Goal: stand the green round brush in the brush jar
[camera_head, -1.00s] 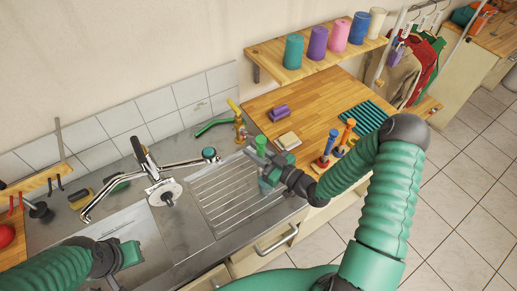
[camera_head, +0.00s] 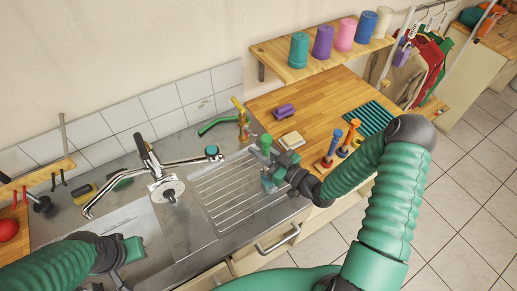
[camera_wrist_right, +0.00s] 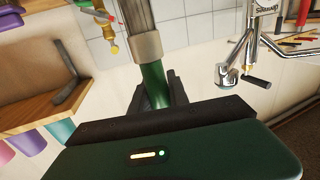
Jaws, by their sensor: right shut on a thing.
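My right gripper (camera_head: 272,168) is shut on the green round brush (camera_head: 265,142), over the right end of the ribbed drainer. In the right wrist view the brush's green handle (camera_wrist_right: 154,88) sits between my fingers, with a pale ferrule and a grey shaft-like part beyond it. In the head view a bright green end stands above the gripper. A pale teal part (camera_head: 268,184) shows just below; I cannot tell whether it is a jar or part of what I hold. I cannot clearly identify the brush jar. My left gripper (camera_head: 134,250) is over the sink; its fingers are unclear.
The ribbed drainer (camera_head: 225,200) and tap (camera_head: 158,180) lie left of my right gripper. A brass valve (camera_head: 243,125) stands behind. The wooden worktop (camera_head: 310,110) holds a purple roll, a pale block and upright coloured tools (camera_head: 333,145). Several coloured cups stand on a shelf.

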